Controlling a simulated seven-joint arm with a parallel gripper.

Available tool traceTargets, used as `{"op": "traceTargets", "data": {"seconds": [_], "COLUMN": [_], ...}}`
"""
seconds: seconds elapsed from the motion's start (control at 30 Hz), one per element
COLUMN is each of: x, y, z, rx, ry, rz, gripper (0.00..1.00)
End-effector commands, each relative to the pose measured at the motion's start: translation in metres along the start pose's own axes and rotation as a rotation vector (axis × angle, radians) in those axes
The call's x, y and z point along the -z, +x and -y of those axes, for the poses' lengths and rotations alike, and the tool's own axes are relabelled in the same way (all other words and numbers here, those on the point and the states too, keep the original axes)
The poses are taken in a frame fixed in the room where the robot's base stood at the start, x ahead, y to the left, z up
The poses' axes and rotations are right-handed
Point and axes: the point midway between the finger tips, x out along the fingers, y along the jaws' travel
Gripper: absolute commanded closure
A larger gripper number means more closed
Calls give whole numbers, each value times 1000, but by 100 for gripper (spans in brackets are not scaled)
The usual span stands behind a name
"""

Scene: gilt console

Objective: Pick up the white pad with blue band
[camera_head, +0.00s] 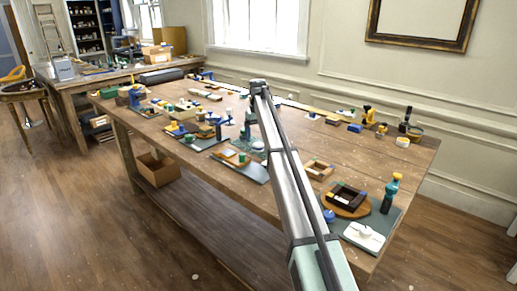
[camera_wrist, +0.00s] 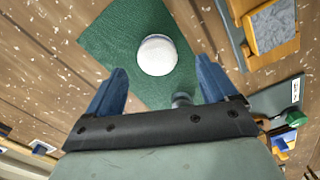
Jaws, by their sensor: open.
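A round white pad (camera_wrist: 157,55) lies on a dark green mat (camera_wrist: 110,40) in the wrist view. A small grey round piece (camera_wrist: 181,99) is partly hidden near the right finger. In the head view my gripper hangs over the middle of the table, and a small pale piece (camera_head: 258,146) shows beneath it.
A grey-topped wooden block (camera_wrist: 271,27) stands right of the mat. A green piece (camera_wrist: 296,118) lies farther right. Several small items crowd the left side.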

Motion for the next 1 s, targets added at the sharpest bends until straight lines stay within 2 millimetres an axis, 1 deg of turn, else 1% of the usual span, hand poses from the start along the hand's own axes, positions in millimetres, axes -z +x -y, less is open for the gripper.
{"op": "traceTargets", "data": {"seconds": [0.17,0.5,0.6,0.77,0.87,1.0], "x": [0,1,1,1,1,1], "y": [8,48,53,53,53,53], "z": [-1,-4,-4,-4,-4,-4], "rx": [0,0,0,0,0,0], "ry": [0,0,0,0,0,0], "rz": [0,0,-1,-1,-1,-1], "gripper": [14,14,14,14,22,35]}}
